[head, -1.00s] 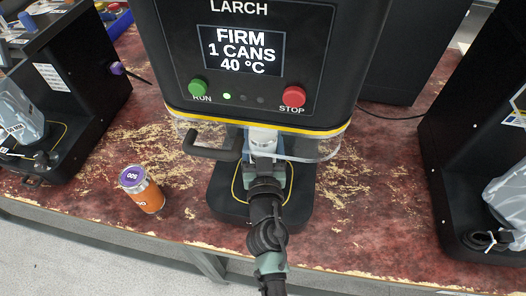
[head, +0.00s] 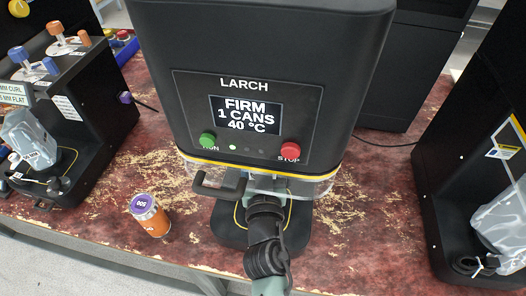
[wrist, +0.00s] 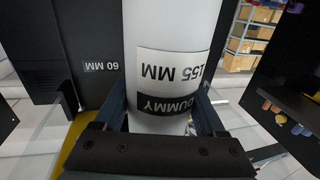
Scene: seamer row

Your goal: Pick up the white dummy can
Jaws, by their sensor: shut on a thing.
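The white dummy can (wrist: 165,35) fills the middle of the wrist view. Its label reads "155 MM" and "DUMMY", upside down. My gripper (wrist: 162,108) is shut on it, one finger on each side; its far end is out of the frame. In the head view my gripper (head: 265,188) is at the front of the black LARCH machine (head: 245,80), at the clear guard below the yellow stripe. The can is mostly hidden there by my arm and the guard.
An orange can with a purple lid (head: 149,217) stands on the worn red bench (head: 180,240), left of the machine's base. A black handle (head: 218,186) sticks out left of my gripper. Other black machines stand at left (head: 95,110) and right (head: 465,190).

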